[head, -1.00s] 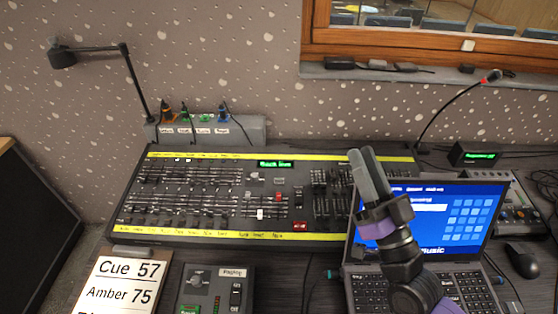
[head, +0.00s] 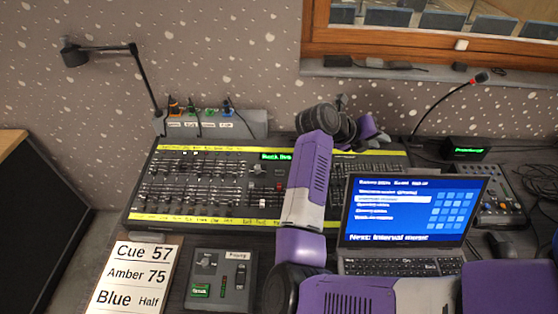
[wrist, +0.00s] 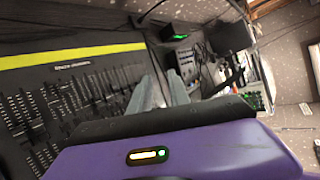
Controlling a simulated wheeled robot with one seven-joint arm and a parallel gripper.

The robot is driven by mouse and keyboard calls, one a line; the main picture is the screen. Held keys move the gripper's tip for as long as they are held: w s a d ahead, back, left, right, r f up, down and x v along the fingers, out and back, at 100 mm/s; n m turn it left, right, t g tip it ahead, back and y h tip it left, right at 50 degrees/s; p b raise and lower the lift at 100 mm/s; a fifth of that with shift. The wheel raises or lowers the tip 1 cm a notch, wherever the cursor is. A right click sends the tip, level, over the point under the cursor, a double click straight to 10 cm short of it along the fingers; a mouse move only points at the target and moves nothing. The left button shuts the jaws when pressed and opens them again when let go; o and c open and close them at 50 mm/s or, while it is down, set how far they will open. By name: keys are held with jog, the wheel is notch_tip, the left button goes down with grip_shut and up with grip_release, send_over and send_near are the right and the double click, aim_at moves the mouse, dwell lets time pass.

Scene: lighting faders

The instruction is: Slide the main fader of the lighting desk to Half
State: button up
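The lighting desk (head: 200,217) is a dark fader board with yellow strips along its back and front edges and a small green display. Its many sliders fill the left and right banks. My arm crosses its middle right and hides part of it, so I cannot tell which slider is the main fader or where it stands. My gripper (wrist: 161,88) shows two grey fingers with a gap between them, holding nothing visible. They point past the desk's end; faders (wrist: 45,110) lie to their left in the wrist view. In the head view the fingers are not clear.
A laptop (head: 410,215) stands at the desk's front right, with a mixer (head: 503,205) and a gooseneck microphone (head: 445,100) beyond. A cue card (head: 135,275) reads Cue 57, Amber 75, Blue Half. A small control box (head: 220,283) sits beside it. A lamp (head: 140,65) stands behind.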

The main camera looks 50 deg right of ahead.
jog(key=w+a+f+t+y, duration=0.3)
jog(key=w+a+f+y, duration=0.2)
jog(key=w+a, duration=0.35)
jog(key=t+y+p, duration=0.2)
jog(key=t+y, duration=0.1)
jog(key=y, duration=0.2)
send_near(279, 186)
jog(key=f+b, duration=0.3)
jog(key=f, duration=0.1)
jog(key=f+b, duration=0.3)
jog(key=f, duration=0.1)
jog(key=shift+w+d+f+b, duration=0.15)
jog(key=shift+w+b, duration=0.1)
jog(key=shift+b, duration=0.15)
jog(key=shift+c, duration=0.2)
grip_shut()
